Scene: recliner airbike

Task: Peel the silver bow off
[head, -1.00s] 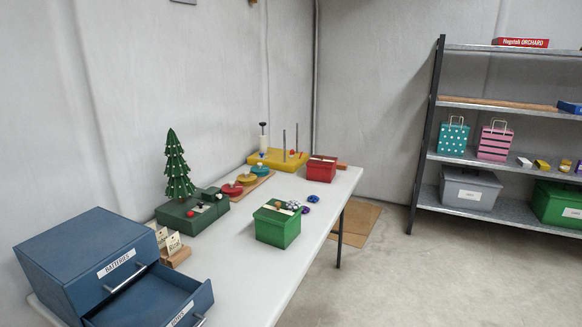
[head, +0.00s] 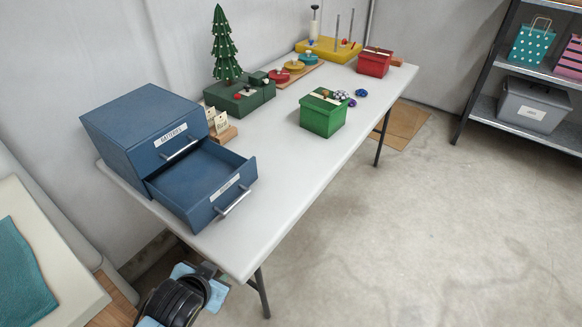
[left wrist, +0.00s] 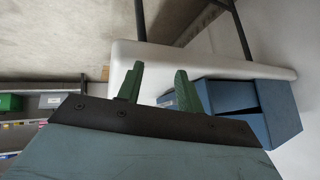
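A green box (head: 323,115) with a lid and pale ribbon stands on the white table. Small bow-like pieces lie at its right: a pale, silvery one (head: 341,95) against the box and a blue one (head: 361,93) farther right. They are too small to tell which is the silver bow or whether it is stuck to the box. My left gripper (left wrist: 158,82) is open in the left wrist view, with green fingers apart and nothing between them. It is well away from the green box. My right gripper is not in view.
A blue drawer cabinet (head: 138,115) stands at the table's near end, its lower drawer (head: 240,180) pulled open. The table (head: 270,180) is clear between drawer and green box. A green tree (head: 226,45), a red box (head: 375,62) and a yellow peg base (head: 318,47) stand behind.

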